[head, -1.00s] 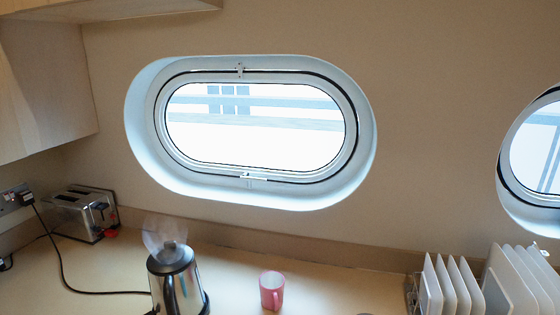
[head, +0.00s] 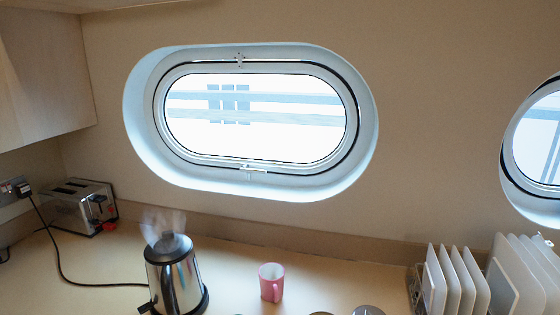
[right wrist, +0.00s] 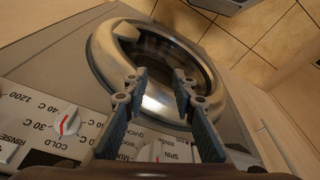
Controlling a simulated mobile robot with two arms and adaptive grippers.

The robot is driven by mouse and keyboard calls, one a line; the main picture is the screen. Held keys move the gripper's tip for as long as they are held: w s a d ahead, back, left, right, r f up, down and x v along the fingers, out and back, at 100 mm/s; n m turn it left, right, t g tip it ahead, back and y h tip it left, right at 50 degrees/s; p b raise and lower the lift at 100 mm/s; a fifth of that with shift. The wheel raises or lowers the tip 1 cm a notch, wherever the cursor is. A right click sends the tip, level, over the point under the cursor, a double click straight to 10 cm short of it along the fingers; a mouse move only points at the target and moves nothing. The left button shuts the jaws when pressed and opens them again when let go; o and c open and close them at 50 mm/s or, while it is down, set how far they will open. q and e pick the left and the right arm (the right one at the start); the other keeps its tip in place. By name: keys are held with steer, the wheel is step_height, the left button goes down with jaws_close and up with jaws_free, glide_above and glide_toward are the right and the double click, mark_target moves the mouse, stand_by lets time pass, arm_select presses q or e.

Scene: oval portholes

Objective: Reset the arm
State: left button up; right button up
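My right gripper (right wrist: 160,88) shows in the right wrist view. Its two fingers stand apart with nothing between them, so it is open and empty. Behind it is the front of a washing machine, with a round door (right wrist: 150,55) and a control panel (right wrist: 75,135) with dials. I cannot tell the exact gap between the fingers and the machine. Neither of my arms shows in the head view, and my left gripper is in no view.
In the head view, a steaming kettle (head: 172,275), a pink mug (head: 271,282), a toaster (head: 80,207) and a rack of white plates (head: 455,280) stand on the counter (head: 100,265). An oval porthole (head: 255,118) is in the wall. A tiled floor (right wrist: 215,45) shows in the right wrist view.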

steer(key=s+d+f+b, duration=0.1)
steer(key=s+f+b, duration=0.4)
steer(key=f, duration=1.3)
steer(key=s+d+f+g, duration=0.1)
steer(key=s+d+f, duration=0.1)
steer(key=s+f, duration=0.9)
steer(key=s, duration=0.3)
steer(key=shift+s+d+f+g+b, duration=0.2)
steer(key=shift+s+f+g+b, duration=0.1)
steer(key=shift+s+f+b, duration=0.1)
